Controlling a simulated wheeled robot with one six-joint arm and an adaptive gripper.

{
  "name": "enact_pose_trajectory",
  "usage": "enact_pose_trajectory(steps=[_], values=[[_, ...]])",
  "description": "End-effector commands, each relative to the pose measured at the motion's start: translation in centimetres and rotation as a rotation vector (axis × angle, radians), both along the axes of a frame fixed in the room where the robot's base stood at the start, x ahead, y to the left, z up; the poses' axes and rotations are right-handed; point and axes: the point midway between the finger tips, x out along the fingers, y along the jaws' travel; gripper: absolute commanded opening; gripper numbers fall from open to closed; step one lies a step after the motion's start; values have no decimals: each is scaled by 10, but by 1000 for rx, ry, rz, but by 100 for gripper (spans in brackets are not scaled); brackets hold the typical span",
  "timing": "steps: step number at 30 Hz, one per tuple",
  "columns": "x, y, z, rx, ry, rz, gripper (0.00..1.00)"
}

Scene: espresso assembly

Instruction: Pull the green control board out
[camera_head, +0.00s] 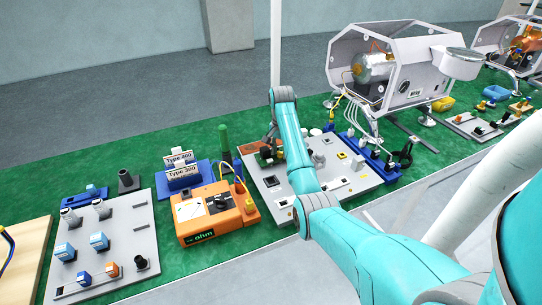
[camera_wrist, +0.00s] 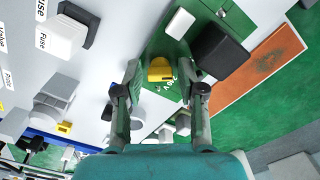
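The green control board (camera_wrist: 162,46) shows in the wrist view, set at the edge of a pale panel, with white lettering and a small yellow part (camera_wrist: 160,70) on it. My gripper (camera_wrist: 160,76) is open, with one finger on each side of the yellow part. Gaps show between the fingers and the yellow part, and I cannot tell whether either touches the board. In the head view my gripper (camera_head: 268,141) is low over the far-left part of the pale panel (camera_head: 290,196). The board cannot be made out clearly there behind my arm.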

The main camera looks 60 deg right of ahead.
Motion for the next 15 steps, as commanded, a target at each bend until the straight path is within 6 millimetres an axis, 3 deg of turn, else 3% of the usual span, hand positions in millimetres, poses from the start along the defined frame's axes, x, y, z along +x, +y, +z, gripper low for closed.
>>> enact_pose_trajectory(steps=[1, 6, 15], values=[[0, 0, 0, 0, 0, 0, 37], [0, 0, 0, 0, 0, 0, 0], [0, 0, 1, 0, 0, 0, 0]])
